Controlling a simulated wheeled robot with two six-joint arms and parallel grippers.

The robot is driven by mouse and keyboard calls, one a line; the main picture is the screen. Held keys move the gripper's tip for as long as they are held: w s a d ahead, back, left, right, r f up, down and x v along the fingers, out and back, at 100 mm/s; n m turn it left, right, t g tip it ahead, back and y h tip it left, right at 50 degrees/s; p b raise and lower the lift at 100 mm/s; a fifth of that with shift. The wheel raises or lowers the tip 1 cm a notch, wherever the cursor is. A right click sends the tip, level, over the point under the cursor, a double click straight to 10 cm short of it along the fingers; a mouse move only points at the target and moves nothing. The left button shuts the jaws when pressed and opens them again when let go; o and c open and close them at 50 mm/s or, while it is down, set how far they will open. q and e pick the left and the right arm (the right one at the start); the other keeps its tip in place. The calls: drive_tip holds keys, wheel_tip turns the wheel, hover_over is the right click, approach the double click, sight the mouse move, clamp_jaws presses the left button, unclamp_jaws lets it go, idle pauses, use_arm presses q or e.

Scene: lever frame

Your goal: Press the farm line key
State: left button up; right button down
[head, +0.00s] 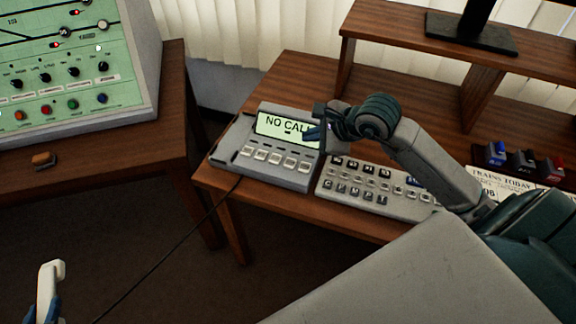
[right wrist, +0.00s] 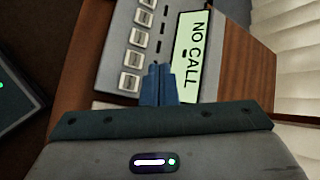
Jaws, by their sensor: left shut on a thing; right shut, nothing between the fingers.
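The grey phone unit (head: 232,160) sits on the wooden desk with a row of several pale keys (head: 276,158) below a screen (head: 270,124) reading "NO CALL". The keys also show in the right wrist view (right wrist: 133,58); their labels are too small to read, so I cannot tell which is the farm line key. My right gripper (head: 311,135) is shut and empty, its blue tips over the unit at the screen's right end. I cannot tell whether they touch it. My left gripper (head: 52,308) is shut on a cream handset (head: 50,280) at bottom left, mostly out of frame.
A keypad panel (head: 374,186) lies right of the phone unit, partly under my right arm. A dark cord (head: 185,242) runs from the desk toward the lower left. A green track panel (head: 60,60) stands on the left desk. A wooden shelf (head: 400,45) stands behind.

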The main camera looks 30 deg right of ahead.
drive_tip(key=b, duration=0.5)
hover_over(309, 168)
wheel_tip(309, 168, down, 7)
drive_tip(key=shift+a+f, duration=0.1)
drive_tip(key=shift+f+b, duration=0.3)
drive_tip(key=shift+f, duration=0.2)
idle(1.3)
drive_tip(key=shift+f+b, duration=0.4)
drive_tip(key=shift+b, duration=0.25)
drive_tip(key=shift+s+a+r, duration=0.1)
drive_tip(key=shift+s+a+f+b, duration=0.2)
drive_tip(key=shift+a+f+b, duration=0.2)
drive_tip(key=shift+b, duration=0.55)
idle(0.4)
drive_tip(key=shift+r, duration=0.1)
idle(0.4)
